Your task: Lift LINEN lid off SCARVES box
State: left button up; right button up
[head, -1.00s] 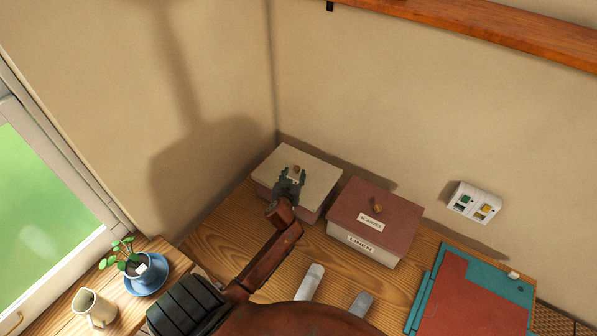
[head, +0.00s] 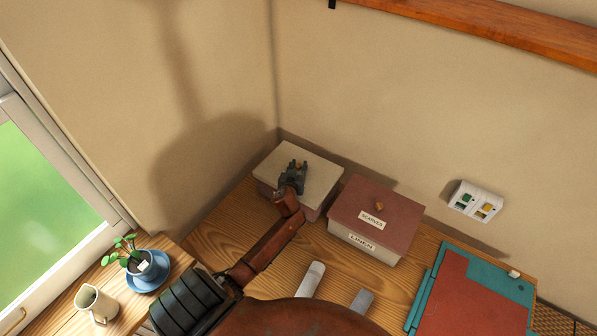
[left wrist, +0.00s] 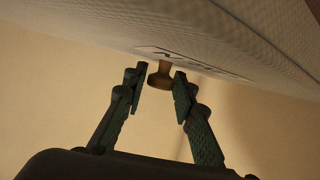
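The left box (head: 267,191) has a reddish body and a cream lid (head: 270,165) with a small knob. The label on its body is hidden in the head view. My left gripper (head: 293,170) is over this lid at the knob. In the left wrist view, its open fingers (left wrist: 159,90) stand on either side of the brown knob (left wrist: 160,76), with gaps visible. A label (left wrist: 195,62) on the lid is too oblique to read. The right box (head: 350,240), cream and labelled LINEN, wears a red lid (head: 395,215) labelled SCARVES. My right gripper is not in view.
The boxes stand on a wooden top in the wall corner. A teal and red flat item (head: 465,295) lies at right. A potted plant (head: 140,262) and cream jug (head: 95,304) stand at lower left. A shelf (head: 480,28) hangs above; a white wall unit (head: 475,201) is at right.

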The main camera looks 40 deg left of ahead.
pick_arm(q)
grip_shut()
jog(key=shift+r, duration=0.15)
